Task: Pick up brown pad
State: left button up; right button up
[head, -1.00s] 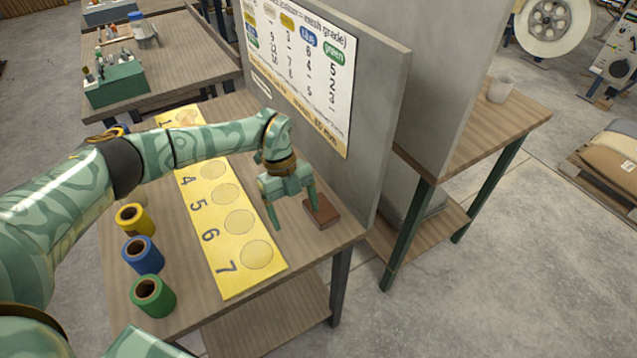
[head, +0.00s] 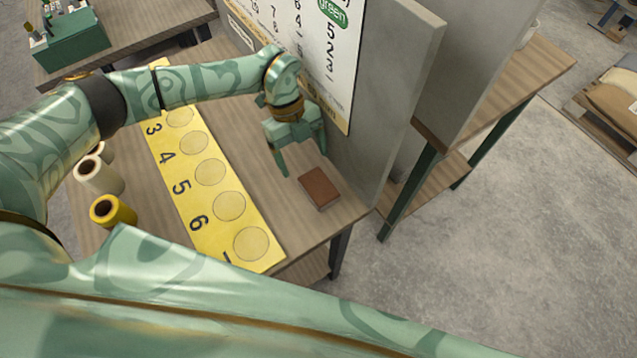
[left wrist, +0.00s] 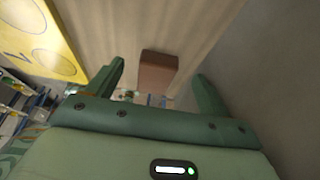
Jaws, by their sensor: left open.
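The brown pad (head: 319,188) is a small flat block lying on the wooden table near its front right corner, close to the upright grey board. My left gripper (head: 303,162) is open and empty, a little above the table and just behind the pad in the head view. In the left wrist view the pad (left wrist: 158,72) shows beyond and between the two spread fingers (left wrist: 161,82), apart from both. A large green part of my own body crosses the bottom of the head view. No right gripper fingers are seen.
The grey board (head: 385,100) with a chart stands close right of my left gripper. A yellow numbered strip (head: 190,172) with circles lies to the left. A yellow roll (head: 112,211) and a white roll (head: 98,175) stand beyond it. Bare table lies between strip and pad.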

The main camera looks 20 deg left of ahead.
aim_at(318, 185)
pick_arm(q)
jog(key=shift+s+d, duration=0.4)
jog(key=shift+d, duration=0.2)
jog(key=shift+s+d, duration=1)
jog(key=shift+d, duration=0.2)
jog(key=x, duration=0.2)
jog(key=shift+s+d+f, duration=0.1)
jog(key=shift+d+f, duration=0.05)
jog(key=shift+f, duration=0.4)
jog(key=shift+f, duration=0.2)
jog(key=shift+c, duration=0.3)
jog(key=c, duration=1)
